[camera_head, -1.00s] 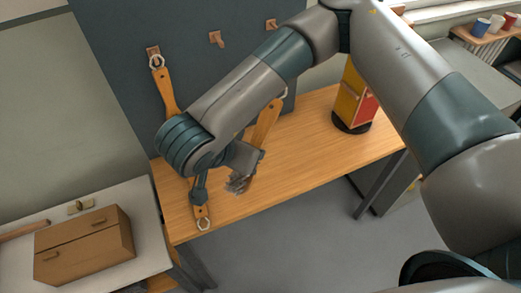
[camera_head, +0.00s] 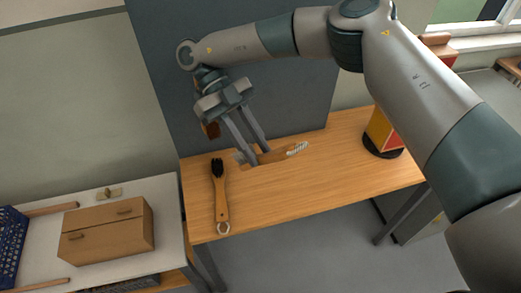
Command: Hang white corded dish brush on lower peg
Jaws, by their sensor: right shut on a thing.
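My right gripper (camera_head: 258,157) points down just over the wooden table and is shut on a wooden brush. The brush's tan handle (camera_head: 275,158) runs to the right and ends in a white cord (camera_head: 297,149). Greyish bristles (camera_head: 241,158) show at its left end, partly behind the fingers. I cannot tell whether the brush touches the table. The pegs on the dark board (camera_head: 290,95) are hidden behind my right arm. My left gripper is not in view.
A black-bristled brush (camera_head: 220,190) with a ring lies on the table's left part. A brown handle (camera_head: 211,130) shows behind the gripper, against the board. A yellow-red box (camera_head: 380,130) stands at right. A cardboard box (camera_head: 106,232) sits on the left side table.

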